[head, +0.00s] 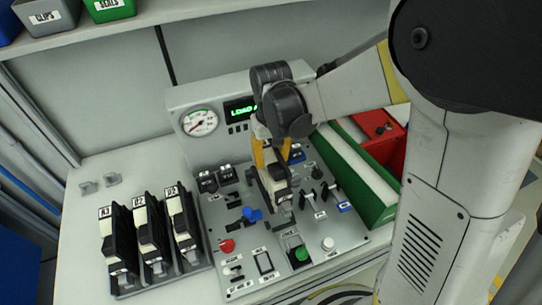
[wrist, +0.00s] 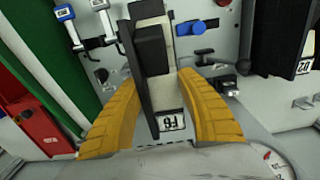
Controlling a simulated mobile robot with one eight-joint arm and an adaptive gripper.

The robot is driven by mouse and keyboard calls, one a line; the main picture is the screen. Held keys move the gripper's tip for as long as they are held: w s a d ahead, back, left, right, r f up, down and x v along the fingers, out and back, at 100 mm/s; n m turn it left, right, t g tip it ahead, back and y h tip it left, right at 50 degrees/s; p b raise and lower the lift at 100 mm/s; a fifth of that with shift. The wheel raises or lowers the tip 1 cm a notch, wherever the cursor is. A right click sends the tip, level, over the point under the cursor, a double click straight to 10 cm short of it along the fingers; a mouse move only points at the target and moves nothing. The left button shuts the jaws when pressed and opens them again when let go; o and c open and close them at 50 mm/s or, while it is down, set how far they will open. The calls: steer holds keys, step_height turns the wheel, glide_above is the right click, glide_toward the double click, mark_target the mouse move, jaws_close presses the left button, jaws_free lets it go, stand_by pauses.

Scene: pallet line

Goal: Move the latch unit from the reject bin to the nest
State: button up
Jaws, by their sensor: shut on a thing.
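My gripper (head: 270,155) has yellow fingers. They are shut on a black and cream latch unit (head: 279,187), held over the middle of the grey control panel (head: 222,210). In the wrist view the latch unit (wrist: 152,60) lies between the fingers of my gripper (wrist: 158,88), with a white label at its near end. I cannot tell whether its lower end touches the panel. The red bin (head: 392,140) stands at the right behind a green tray; it also shows in the wrist view (wrist: 38,120). I cannot make out the nest; the held unit and gripper cover part of the panel.
Three similar units (head: 152,240) stand in a rack left of the panel. The green tray (head: 350,175) lies along the panel's right side. Toggle switches, a blue knob (head: 252,215), a red button (head: 227,246) and a green button (head: 301,253) stick up around the unit.

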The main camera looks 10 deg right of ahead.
steer(key=shift+f+b, duration=2.9)
steer(key=shift+f, duration=1.05)
steer(key=o, duration=1.4)
steer(key=shift+o, duration=0.2)
steer(key=shift+r, duration=0.1)
step_height(320, 180, up, 12)
steer(key=shift+f, duration=0.1)
steer(key=s+d+f+m+t+b, duration=0.1)
steer(key=s+d+t+b, duration=0.4)
steer(key=s+d, duration=0.5)
steer(key=s+m+t, duration=0.1)
steer(key=s+t, duration=0.1)
steer(key=s, duration=0.1)
steer(key=shift+f, duration=0.4)
